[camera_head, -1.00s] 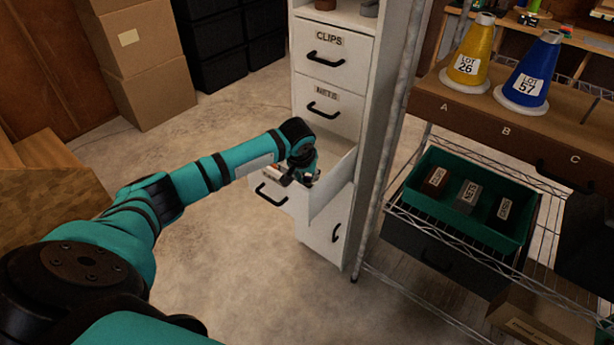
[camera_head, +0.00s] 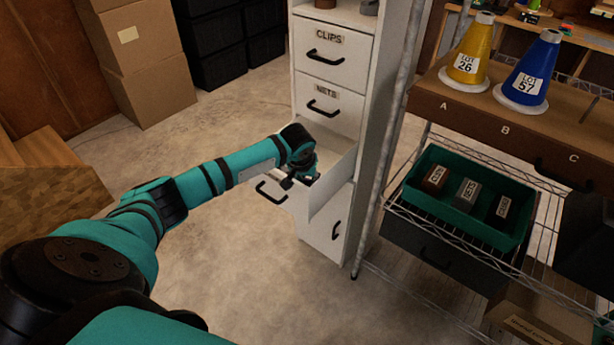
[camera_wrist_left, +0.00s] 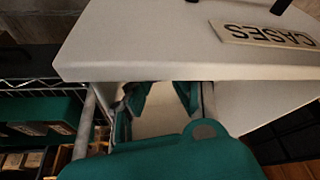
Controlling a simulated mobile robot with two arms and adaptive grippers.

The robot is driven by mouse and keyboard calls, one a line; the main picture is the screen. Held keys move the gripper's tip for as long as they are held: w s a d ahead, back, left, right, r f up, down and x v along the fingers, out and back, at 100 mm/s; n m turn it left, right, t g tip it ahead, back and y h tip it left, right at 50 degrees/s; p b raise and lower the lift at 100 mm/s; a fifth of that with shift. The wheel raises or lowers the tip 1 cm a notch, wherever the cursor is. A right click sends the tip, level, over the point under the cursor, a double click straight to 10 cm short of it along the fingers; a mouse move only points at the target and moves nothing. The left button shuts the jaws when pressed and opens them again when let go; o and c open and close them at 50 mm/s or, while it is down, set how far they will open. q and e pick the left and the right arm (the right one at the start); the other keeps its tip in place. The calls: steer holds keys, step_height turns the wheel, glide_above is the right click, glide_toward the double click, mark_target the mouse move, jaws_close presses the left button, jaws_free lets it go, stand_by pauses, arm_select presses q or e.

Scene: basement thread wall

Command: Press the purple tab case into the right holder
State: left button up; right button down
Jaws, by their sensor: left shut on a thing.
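My left gripper (camera_head: 300,178) is at the open drawer (camera_head: 328,197) of the white cabinet. In the left wrist view my gripper's fingers (camera_wrist_left: 160,100) reach past the top edge of the drawer front (camera_wrist_left: 150,45), which carries a label reading CASES. No purple tab case shows in either view. I cannot make out a right holder. My right gripper is not in view.
Drawers marked CLIPS (camera_head: 328,52) and NETS (camera_head: 330,100) are above, closed. To the right, a wire shelf (camera_head: 385,205) bears a green tray (camera_head: 440,160) with three small labelled boxes. Yellow (camera_head: 470,50) and blue (camera_head: 530,75) cones stand higher.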

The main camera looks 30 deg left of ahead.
arm_select(q)
steer(key=shift+s+f, duration=0.1)
steer(key=shift+f, duration=0.2)
stand_by(0.4)
steer(key=shift+f, duration=0.25)
